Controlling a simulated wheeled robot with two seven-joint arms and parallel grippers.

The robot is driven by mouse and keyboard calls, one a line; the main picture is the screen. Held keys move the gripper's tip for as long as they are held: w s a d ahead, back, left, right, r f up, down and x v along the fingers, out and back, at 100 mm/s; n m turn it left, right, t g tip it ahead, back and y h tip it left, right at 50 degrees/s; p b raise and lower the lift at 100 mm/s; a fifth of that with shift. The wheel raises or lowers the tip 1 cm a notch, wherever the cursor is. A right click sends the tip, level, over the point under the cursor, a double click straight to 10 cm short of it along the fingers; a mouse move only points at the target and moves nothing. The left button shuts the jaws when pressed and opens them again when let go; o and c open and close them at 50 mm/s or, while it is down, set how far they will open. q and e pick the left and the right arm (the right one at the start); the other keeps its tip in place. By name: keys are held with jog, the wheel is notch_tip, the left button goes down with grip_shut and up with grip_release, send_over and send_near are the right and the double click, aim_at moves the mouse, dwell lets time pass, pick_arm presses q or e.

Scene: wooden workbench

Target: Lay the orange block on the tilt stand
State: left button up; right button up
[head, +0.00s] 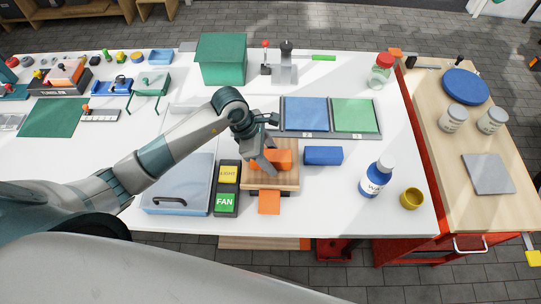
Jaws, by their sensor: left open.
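The orange block (283,159) lies on top of the wooden platform of what looks like the tilt stand (285,182), towards its far side. An orange flat piece (269,203) sticks out at the stand's near edge. My left gripper (262,165) reaches down from the upper left over the block's left end, jaws open. It hides part of the block, and I cannot tell whether a finger touches it. My right gripper is not in view.
A blue block (323,155) lies right of the stand. The LIGHT and FAN switch box (226,190) stands close on its left. Behind lies a tray with blue and green panels (331,115).

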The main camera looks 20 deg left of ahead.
pick_arm(q)
jog(key=shift+r, duration=0.1)
jog(key=shift+r, duration=0.1)
jog(key=shift+a+r, duration=0.15)
jog(key=shift+r, duration=0.1)
jog(key=b+v, duration=0.2)
jog(key=v, duration=0.9)
jog(key=shift+b, duration=0.4)
